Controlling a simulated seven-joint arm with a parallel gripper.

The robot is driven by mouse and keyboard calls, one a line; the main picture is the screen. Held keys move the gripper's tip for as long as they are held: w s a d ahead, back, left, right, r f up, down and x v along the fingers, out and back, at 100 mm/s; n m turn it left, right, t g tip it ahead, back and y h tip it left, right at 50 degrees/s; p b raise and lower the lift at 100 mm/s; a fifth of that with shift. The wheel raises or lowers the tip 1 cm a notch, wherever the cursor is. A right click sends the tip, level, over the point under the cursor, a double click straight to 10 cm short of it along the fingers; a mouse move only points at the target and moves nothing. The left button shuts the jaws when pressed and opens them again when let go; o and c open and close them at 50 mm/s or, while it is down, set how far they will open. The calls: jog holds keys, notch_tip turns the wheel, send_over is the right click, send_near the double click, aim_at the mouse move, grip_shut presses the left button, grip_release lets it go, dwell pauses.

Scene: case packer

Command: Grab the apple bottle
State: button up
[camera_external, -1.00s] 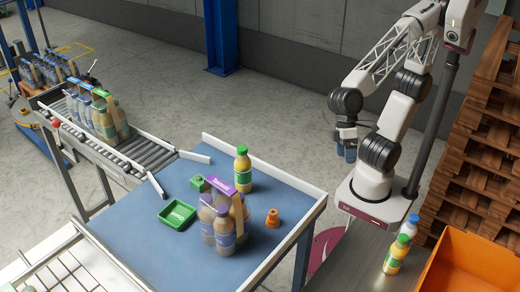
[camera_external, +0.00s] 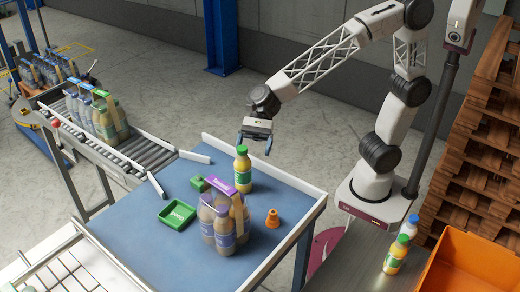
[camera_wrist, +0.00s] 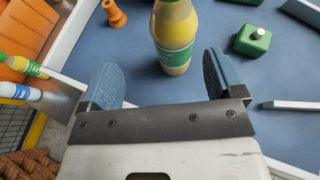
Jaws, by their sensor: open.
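A yellow bottle with a green label and green cap (camera_external: 242,172) stands upright on the blue table, near its far edge; I take it for the apple bottle. It also shows upright in the wrist view (camera_wrist: 175,38), its cap cut off by the top edge. My gripper (camera_external: 254,146) is open and empty, just behind and above this bottle. In the wrist view, my gripper's fingers (camera_wrist: 160,78) are apart, with the bottle beyond them, roughly in line with the gap. A similar yellow bottle (camera_external: 396,256) stands by the orange crate.
A purple-handled pack of bottles (camera_external: 222,222) stands close in front of the bottle. A green block (camera_external: 199,184), green tray (camera_external: 177,213) and orange cone-like piece (camera_external: 273,218) are nearby. The table has a pale raised rim (camera_external: 265,160). An orange crate (camera_external: 470,262) is at right.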

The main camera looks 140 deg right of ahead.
aim_at(240, 175)
jog(key=shift+w+d+m+t, duration=0.2)
jog(key=shift+d+m+t, duration=0.15)
jog(key=shift+d, duration=0.35)
jog(key=shift+x, duration=1.35)
jog(key=shift+w, duration=0.1)
jog(key=shift+x, duration=2.5)
jog(key=shift+c, duration=0.5)
